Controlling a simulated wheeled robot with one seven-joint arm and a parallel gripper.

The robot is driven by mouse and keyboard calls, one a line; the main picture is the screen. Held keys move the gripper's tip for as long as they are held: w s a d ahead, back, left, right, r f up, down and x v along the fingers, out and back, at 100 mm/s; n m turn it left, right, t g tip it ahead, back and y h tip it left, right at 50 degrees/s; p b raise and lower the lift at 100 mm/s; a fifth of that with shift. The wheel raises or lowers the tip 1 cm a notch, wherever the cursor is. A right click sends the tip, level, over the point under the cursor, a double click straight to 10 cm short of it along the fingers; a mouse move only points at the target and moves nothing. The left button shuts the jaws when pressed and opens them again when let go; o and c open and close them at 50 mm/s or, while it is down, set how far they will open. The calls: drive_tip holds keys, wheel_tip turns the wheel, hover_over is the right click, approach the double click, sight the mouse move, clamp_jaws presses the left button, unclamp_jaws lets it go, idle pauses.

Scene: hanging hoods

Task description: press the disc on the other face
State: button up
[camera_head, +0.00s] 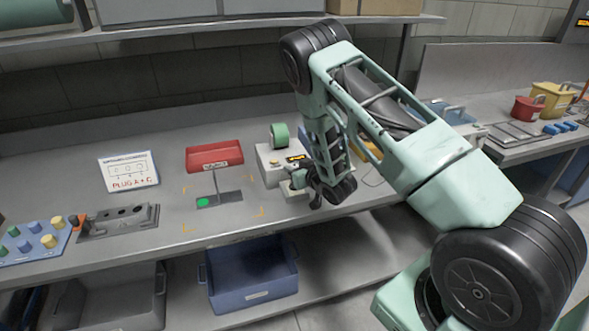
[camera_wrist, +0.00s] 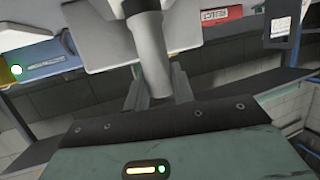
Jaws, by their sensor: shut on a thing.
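My gripper (camera_head: 299,181) is at the front of a light grey box (camera_head: 268,166) with a small lit display, right of the middle of the bench. In the wrist view my gripper (camera_wrist: 158,90) is shut on a pale grey post (camera_wrist: 149,45), with light grey flat surfaces behind it. Whether the post belongs to the grey box cannot be told. A bright green disc (camera_head: 203,202) shows on a dark flat plate (camera_head: 228,199) left of the box. No disc shows clearly at the gripper, and its far side is hidden.
A red tray (camera_head: 214,157) with a white label stands behind the dark plate; red also shows in the wrist view (camera_wrist: 214,16). A sign (camera_head: 128,171), a grey block with holes (camera_head: 118,221) and a peg board (camera_head: 35,241) are left. A blue bin (camera_head: 252,276) sits below.

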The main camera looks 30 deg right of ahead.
drive_tip(key=shift+r+p, duration=2.05)
drive_tip(key=shift+r, duration=1.45)
drive_tip(key=shift+a, duration=0.1)
